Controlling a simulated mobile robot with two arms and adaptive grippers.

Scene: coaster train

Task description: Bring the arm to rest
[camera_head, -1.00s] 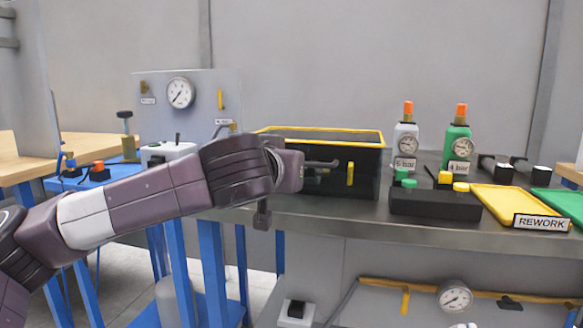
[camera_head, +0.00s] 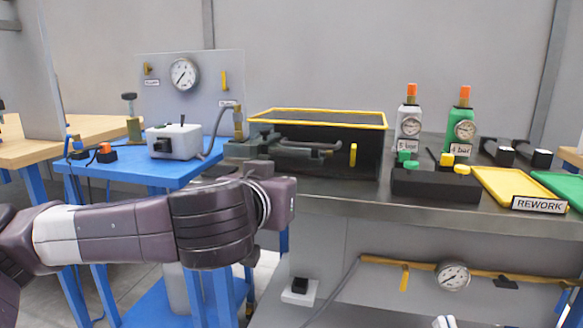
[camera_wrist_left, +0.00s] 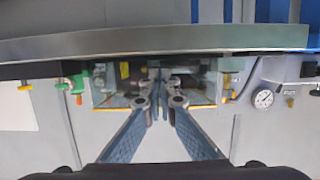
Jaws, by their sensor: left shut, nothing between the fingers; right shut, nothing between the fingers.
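My left arm reaches in from the left, and its wrist hides most of the left gripper in the head view. Of my right side, only a small pale part, seemingly the right gripper (camera_head: 445,322), shows at the bottom edge. It is apart from the bench and holds nothing that I can see.
The black crate (camera_head: 345,168) with a yellow rim stands on the grey bench. A dark metal piece (camera_head: 300,150) shows before it. Two bottles, a black block (camera_head: 435,186) and a yellow REWORK tray (camera_head: 505,187) stand right. A blue table (camera_head: 125,175) is left.

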